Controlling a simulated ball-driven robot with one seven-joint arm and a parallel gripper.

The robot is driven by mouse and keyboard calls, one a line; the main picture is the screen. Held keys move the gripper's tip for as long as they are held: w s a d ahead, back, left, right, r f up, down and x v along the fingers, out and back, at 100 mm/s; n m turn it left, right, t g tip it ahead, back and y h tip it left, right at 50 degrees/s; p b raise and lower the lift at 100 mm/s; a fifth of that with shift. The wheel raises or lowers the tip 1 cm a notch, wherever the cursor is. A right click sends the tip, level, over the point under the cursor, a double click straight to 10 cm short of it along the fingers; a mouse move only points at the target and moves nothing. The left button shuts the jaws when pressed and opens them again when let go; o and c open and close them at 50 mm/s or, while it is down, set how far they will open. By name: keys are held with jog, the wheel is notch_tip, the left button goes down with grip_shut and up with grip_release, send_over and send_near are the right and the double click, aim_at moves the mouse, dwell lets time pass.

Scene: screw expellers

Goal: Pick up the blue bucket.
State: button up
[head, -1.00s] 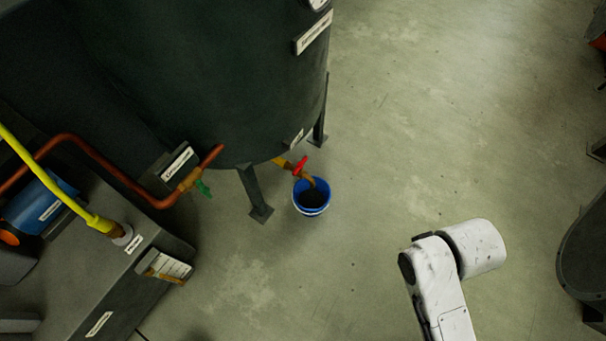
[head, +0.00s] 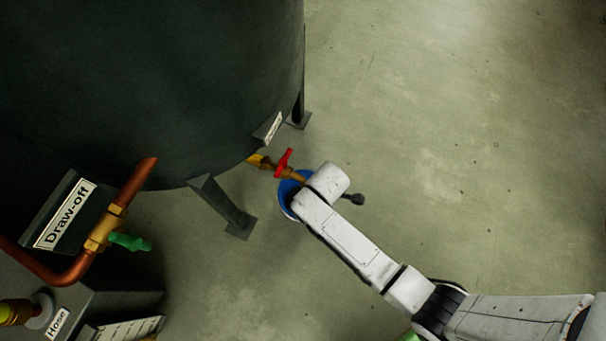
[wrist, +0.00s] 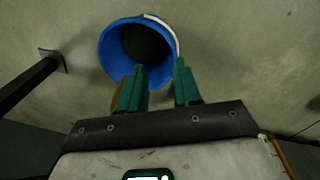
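The blue bucket (head: 287,191) stands on the floor under the tap, partly hidden by my arm in the head view. In the wrist view the blue bucket (wrist: 112,52) shows its round rim, dark inside and a pale handle along the upper right edge. My gripper (wrist: 159,66) has two green fingers with a gap between them. The left finger overlaps the bucket's opening and the right finger is just outside its right edge, so the near right rim lies between them in the picture. I cannot tell whether they touch it.
A tap with a red handle (head: 284,163) comes from the large dark tank (head: 180,80) beside the bucket. A tank leg (head: 222,207) stands just left of it. A copper pipe (head: 135,188) with a green-handled valve (head: 130,242) is farther left. The floor (head: 450,130) at right is clear.

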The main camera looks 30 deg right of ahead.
jog(key=f+n+b, duration=0.1)
jog(key=f, duration=0.1)
jog(key=w+a+f+b, duration=0.1)
jog(key=f, duration=0.2)
jog(key=a+f+n+b, duration=0.1)
jog(key=f, duration=0.2)
jog(key=shift+w+a+f+n+b, duration=0.2)
jog(key=shift+a+f+n+b, duration=0.05)
jog(key=shift+n+b, duration=0.05)
notch_tip(320, 180, down, 5)
jog(key=b, duration=0.2)
jog(key=shift+w+r+b, duration=0.15)
jog(key=shift+r+b, duration=0.05)
jog(key=shift+b, duration=0.2)
notch_tip(320, 180, down, 6)
jog(key=b, duration=0.4)
jog(key=shift+w+a, duration=0.1)
jog(key=shift+w, duration=0.05)
jog(key=shift+r, duration=0.1)
jog(key=shift+c, duration=0.4)
grip_shut()
jog(key=shift+w+r, duration=0.1)
